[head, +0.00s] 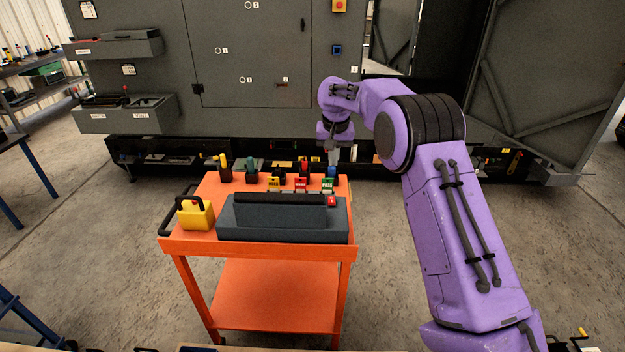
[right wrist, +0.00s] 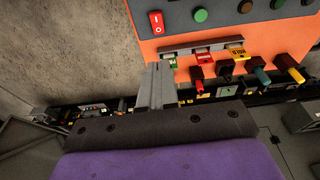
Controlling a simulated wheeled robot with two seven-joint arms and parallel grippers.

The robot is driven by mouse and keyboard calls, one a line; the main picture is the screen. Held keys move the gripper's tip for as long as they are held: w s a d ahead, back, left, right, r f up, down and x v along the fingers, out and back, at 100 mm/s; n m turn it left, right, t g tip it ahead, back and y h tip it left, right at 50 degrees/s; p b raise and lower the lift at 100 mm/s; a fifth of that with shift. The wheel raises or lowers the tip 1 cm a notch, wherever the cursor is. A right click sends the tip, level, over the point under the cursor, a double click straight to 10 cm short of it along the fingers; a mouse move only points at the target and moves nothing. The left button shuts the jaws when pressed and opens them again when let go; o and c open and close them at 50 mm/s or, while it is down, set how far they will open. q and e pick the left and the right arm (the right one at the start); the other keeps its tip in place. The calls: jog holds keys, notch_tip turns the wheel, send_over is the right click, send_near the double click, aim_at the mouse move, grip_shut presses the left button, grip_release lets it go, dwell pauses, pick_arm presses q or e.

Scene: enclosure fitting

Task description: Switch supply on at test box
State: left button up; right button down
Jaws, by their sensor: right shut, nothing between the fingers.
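The test box (head: 283,235) is a dark grey box with a black bar along its top, standing on the orange cart (head: 172,245). Its red rocker switch (head: 332,201) is at the right end of the box. In the right wrist view the red switch (right wrist: 157,22) shows white marks; which side is pressed I cannot tell. My right gripper (head: 333,157) is shut and empty, above the cart's far right edge, apart from the switch. In the right wrist view its grey fingers (right wrist: 159,70) are together, pointing toward the cart. My left gripper is not in view.
Green, red and yellow tags (head: 300,184) hang on a rail behind the box. Several coloured-handled tools (head: 251,170) stand along the cart's far edge. A yellow block with a black handle (head: 196,215) sits left of the box. A large grey enclosure (head: 215,50) stands behind.

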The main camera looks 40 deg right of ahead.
jog(key=p, duration=0.2)
send_over(333, 200)
notch_tip(333, 200, down, 6)
jog(key=f, duration=0.2)
jog(key=f+p, duration=0.1)
jog(key=f, duration=0.1)
jog(key=f+p, duration=0.1)
jog(key=f, duration=0.1)
jog(key=shift+s+a+f, duration=0.1)
jog(key=shift+s+a, duration=0.05)
jog(key=shift+s, duration=0.1)
jog(key=shift+w+f, duration=0.1)
jog(key=shift+f, duration=0.4)
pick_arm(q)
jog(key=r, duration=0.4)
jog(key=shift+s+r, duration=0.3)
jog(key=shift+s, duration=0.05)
